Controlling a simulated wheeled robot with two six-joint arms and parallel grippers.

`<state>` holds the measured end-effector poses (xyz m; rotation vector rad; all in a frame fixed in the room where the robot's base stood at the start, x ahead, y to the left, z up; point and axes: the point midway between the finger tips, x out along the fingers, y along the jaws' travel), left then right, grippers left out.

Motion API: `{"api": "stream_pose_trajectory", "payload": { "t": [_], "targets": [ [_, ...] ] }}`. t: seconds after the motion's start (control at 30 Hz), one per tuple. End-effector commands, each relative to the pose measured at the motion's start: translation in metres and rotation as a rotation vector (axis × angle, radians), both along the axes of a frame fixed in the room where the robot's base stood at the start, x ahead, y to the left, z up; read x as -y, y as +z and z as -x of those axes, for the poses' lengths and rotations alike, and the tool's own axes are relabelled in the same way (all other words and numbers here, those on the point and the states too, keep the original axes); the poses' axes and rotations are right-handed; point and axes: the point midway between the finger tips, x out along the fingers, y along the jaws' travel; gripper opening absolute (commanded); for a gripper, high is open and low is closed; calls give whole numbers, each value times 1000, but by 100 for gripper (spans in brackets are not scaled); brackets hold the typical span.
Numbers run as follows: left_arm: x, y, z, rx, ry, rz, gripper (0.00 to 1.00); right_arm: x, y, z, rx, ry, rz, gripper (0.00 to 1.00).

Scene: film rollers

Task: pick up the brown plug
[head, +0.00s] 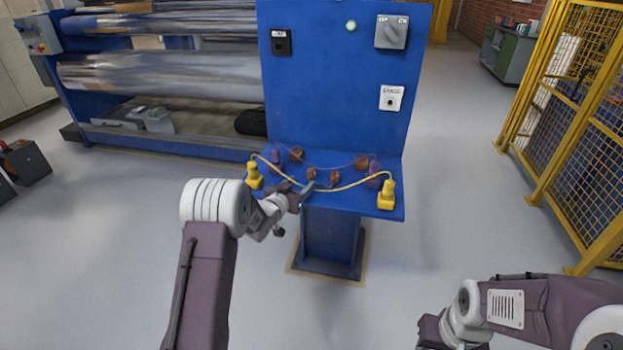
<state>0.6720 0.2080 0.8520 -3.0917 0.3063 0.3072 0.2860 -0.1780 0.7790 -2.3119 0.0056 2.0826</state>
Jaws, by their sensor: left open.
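Small brown plugs stand on the blue shelf of the console: one at the back left (296,154), one in the middle (311,174), one to its right (335,177) and one at the back right (361,162). Which of them the task means I cannot tell. My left gripper (304,191) is open at the shelf's front edge, just in front of the middle brown plugs. It appears empty; any contact is too small to make out. My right gripper (429,332) is low at the right, away from the shelf, its fingers unclear.
Yellow plugs stand at the shelf's left (254,178) and right (386,197), joined by a yellow cable (335,189) crossing close to my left gripper. Purple plugs (375,172) stand behind. The blue panel (335,90) rises at the back. Yellow fencing (570,120) is at right.

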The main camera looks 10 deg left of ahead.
Motion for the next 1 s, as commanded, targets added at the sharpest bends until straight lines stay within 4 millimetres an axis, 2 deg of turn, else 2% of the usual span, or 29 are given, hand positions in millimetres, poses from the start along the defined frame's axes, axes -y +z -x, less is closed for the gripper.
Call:
{"api": "stream_pose_trajectory", "payload": {
  "t": [0.1,0.27,0.57,0.83,0.87,1.0],
  "targets": [
    [2,-3,-13,-1,0,-1,55,0,-2,0,0,0,0,36],
    [4,-4,-18,-1,0,0,55,0,-2,0,0,0,0,36],
    [14,-9,-61,0,0,-1,55,0,-6,0,-1,0,0,36],
    [15,-9,-65,-2,1,-1,55,0,-6,0,-1,0,0,36],
    [15,-9,-65,-2,1,-1,50,0,-6,0,-1,0,0,36],
    [14,-9,-65,-2,1,-1,11,0,-6,0,0,0,0,36]
  ]
}}
